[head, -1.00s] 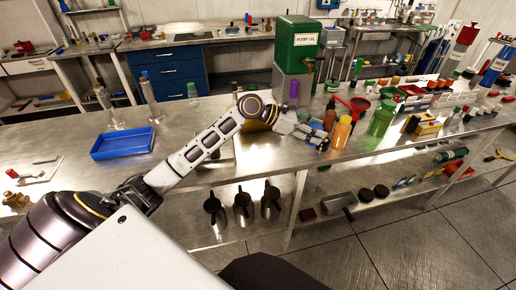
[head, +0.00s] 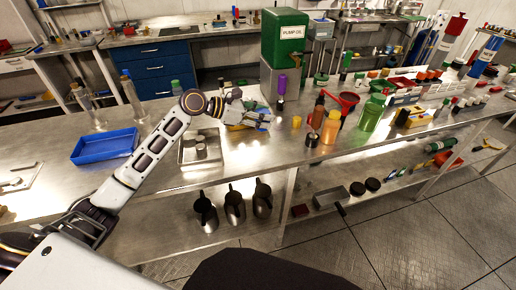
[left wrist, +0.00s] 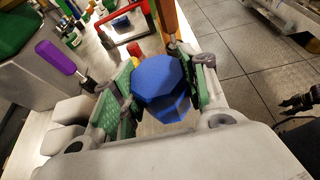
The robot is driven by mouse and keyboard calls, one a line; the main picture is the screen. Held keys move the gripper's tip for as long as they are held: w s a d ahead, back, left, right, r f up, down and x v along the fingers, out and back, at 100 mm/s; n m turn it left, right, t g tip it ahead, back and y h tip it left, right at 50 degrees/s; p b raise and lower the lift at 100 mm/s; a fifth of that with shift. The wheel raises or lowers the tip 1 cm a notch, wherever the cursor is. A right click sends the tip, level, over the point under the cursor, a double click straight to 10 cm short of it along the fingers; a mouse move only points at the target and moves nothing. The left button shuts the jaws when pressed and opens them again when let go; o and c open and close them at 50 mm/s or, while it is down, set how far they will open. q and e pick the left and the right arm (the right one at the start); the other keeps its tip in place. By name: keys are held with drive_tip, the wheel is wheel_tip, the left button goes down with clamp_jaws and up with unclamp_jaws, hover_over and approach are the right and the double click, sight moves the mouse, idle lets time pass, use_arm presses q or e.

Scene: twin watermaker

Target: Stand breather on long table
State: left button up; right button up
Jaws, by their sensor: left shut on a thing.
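My left gripper (head: 264,118) is above the long table (head: 235,165), in front of the green pump oil tank. In the left wrist view its two green-padded fingers (left wrist: 160,92) are shut on a blue faceted thing (left wrist: 160,85), which I take to be the breather.
A metal tray (head: 187,160) and a blue tray (head: 78,153) lie left. Bare tabletop lies in front.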

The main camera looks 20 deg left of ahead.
drive_tip(key=shift+s+f, duration=0.1)
drive_tip(key=shift+s, duration=0.1)
drive_tip(key=shift+s, duration=0.1)
use_arm(q)
drive_tip(key=shift+f, duration=0.3)
wheel_tip(320, 180, down, 5)
drive_tip(key=shift+f+b, duration=0.1)
drive_tip(key=shift+b, duration=0.5)
drive_tip(key=shift+f, duration=0.25)
use_arm(e)
drive_tip(key=w, duration=0.1)
drive_tip(key=w+a, duration=0.1)
drive_tip(key=w, duration=0.1)
drive_tip(key=shift+w+a+r, duration=0.15)
drive_tip(key=shift+a+r, duration=0.1)
drive_tip(key=shift+r, duration=0.15)
